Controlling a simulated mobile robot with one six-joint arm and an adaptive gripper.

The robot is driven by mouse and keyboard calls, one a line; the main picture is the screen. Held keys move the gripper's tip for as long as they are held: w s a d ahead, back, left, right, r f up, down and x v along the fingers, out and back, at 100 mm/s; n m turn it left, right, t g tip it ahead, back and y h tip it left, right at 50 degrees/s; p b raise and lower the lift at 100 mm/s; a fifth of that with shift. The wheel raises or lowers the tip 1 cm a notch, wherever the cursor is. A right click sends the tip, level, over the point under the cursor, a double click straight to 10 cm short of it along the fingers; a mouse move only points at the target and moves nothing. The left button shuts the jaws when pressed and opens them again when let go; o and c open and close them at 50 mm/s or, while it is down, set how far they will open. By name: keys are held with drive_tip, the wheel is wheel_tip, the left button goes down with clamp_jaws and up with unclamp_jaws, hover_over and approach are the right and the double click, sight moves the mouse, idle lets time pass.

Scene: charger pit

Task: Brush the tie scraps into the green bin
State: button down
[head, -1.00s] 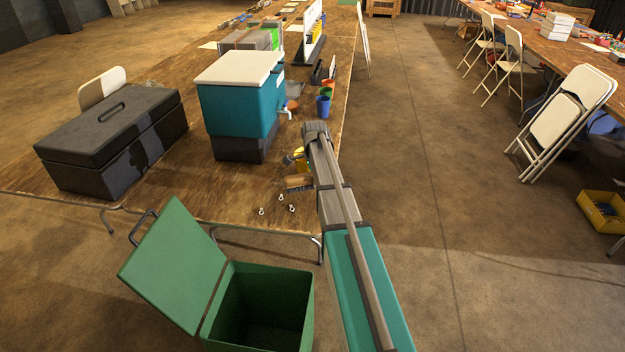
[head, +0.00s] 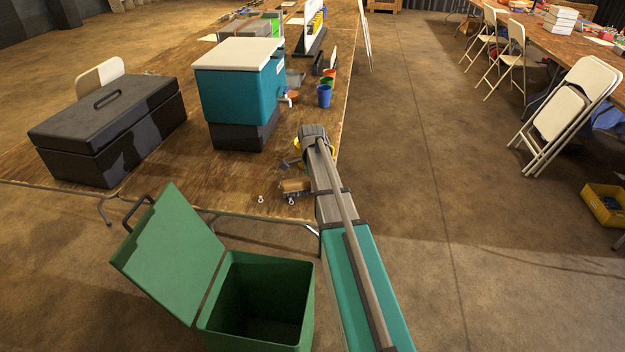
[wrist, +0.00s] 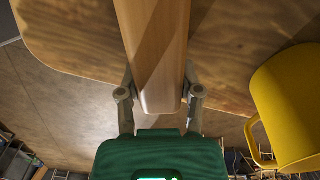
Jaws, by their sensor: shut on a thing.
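My gripper (wrist: 160,98) is shut on the wooden handle of the brush (wrist: 152,35), with a finger on each side. In the head view the brush (head: 295,185) is low over the table near its front edge, beside my arm; I cannot tell whether its bristles touch the top. A small white tie scrap (head: 261,199) lies left of the brush. Another pale scrap (head: 291,200) shows at the brush's near side, partly hidden. The green bin (head: 207,315) stands open on the floor below the table's front edge, its lid (head: 168,255) tipped to the left.
A yellow mug (wrist: 290,105) stands close to the right of my gripper in the wrist view. A teal drink dispenser (head: 240,95), a black case (head: 105,130) and a blue cup (head: 324,96) stand farther back on the table (head: 200,185).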

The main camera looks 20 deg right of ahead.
drive_tip(key=s+a, duration=0.5)
drive_tip(key=s, duration=0.1)
drive_tip(key=s+a, duration=0.5)
drive_tip(key=shift+s+a, duration=0.35)
drive_tip(key=shift+a, duration=0.05)
wheel_tip(320, 180, up, 6)
drive_tip(key=p, duration=0.6)
drive_tip(key=shift+f, duration=0.1)
idle(0.6)
